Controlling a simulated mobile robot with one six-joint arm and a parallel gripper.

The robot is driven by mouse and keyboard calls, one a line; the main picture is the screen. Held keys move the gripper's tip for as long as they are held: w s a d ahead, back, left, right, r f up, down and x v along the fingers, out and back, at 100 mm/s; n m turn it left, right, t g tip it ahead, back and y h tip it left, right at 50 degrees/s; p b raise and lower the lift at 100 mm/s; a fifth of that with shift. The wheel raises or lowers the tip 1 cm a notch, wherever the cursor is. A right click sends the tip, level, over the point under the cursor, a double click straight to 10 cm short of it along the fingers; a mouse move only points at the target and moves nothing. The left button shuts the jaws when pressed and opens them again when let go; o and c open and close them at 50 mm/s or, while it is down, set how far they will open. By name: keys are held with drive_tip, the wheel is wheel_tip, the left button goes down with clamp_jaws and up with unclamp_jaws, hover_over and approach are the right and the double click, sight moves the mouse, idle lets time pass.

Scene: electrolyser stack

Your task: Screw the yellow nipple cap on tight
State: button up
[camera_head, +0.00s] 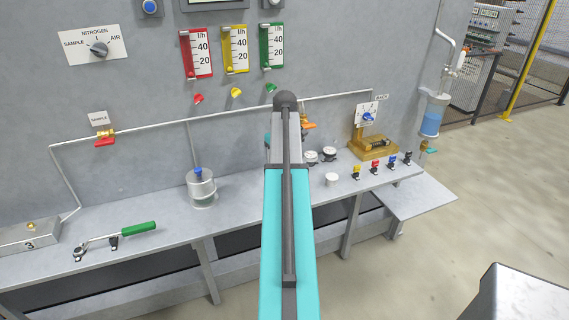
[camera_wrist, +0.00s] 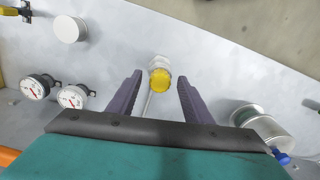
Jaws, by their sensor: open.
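The yellow nipple cap (camera_wrist: 161,79) shows in the wrist view, sitting on a pale metal fitting (camera_wrist: 159,62) above the grey bench. My gripper (camera_wrist: 160,80) is open, with one dark finger on either side of the cap and a visible gap to each. I cannot tell how far the fingertips are above or below the cap, nor how tightly it sits. In the head view my teal arm hides the gripper and this cap.
Two round gauges (camera_wrist: 54,92) and a white cylinder (camera_wrist: 68,28) stand to one side. A clear jar (camera_head: 201,188) with a blue top stands on the other. A green-handled wrench (camera_head: 120,236) lies at the left. Several small coloured valves (camera_head: 375,167) line the right.

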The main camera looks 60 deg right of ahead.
clamp_jaws()
idle(0.4)
drive_tip(key=m+p, duration=0.1)
drive_tip(key=m, duration=0.3)
drive_tip(key=shift+r+m+p, duration=0.1)
drive_tip(key=shift+m+p, duration=0.2)
drive_tip(key=shift+p, duration=0.1)
drive_tip(key=shift+m, duration=0.6)
drive_tip(key=shift+d, duration=0.1)
drive_tip(key=m+p, duration=0.1)
drive_tip(key=m, duration=0.2)
drive_tip(key=shift+w+m, duration=0.1)
drive_tip(key=shift+m, duration=0.3)
unclamp_jaws()
